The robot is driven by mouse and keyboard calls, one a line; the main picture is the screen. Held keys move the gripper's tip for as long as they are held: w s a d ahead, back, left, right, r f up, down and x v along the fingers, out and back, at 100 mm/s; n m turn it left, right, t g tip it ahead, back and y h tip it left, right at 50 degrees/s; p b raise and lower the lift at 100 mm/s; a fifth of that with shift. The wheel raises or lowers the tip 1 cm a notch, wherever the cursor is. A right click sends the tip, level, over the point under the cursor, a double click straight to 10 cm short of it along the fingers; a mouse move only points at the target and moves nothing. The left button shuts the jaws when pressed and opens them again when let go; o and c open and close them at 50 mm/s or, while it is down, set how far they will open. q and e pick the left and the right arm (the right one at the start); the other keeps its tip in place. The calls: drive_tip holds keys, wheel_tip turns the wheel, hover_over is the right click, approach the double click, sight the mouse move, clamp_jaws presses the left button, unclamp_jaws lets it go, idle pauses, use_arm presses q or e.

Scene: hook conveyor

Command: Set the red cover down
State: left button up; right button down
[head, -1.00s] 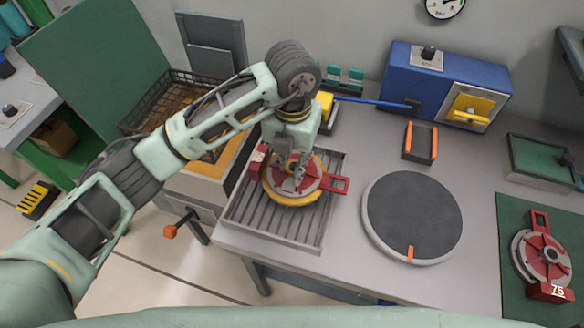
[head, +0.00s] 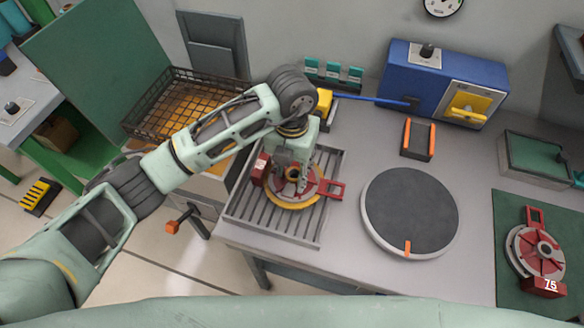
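A red cover (head: 308,184) with a grey ring and a gold-coloured hub sits at the grooved metal tray (head: 262,222), with a yellow ring (head: 290,206) showing below its near edge. A red handle juts out to its right and a red block to its left. My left gripper (head: 287,176) points down at the cover's hub, and its fingers partly hide the middle. I cannot tell whether they grip the hub or stand open beside it. A second red cover (head: 522,250), marked 75, lies on the green mat (head: 510,208) at the right. My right gripper is not in view.
A round dark turntable (head: 410,214) with an orange mark stands right of the tray. Behind are an orange-edged holder (head: 418,140), a blue machine (head: 405,68) and a blue rod (head: 372,99). A wire basket (head: 150,125) stands at the left.

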sight(292, 173)
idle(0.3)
use_arm(q)
drive_tip(key=shift+r, duration=0.25)
wheel_tip(292, 173, up, 12)
drive_tip(key=b, duration=0.3)
drive_tip(key=shift+f, duration=0.15)
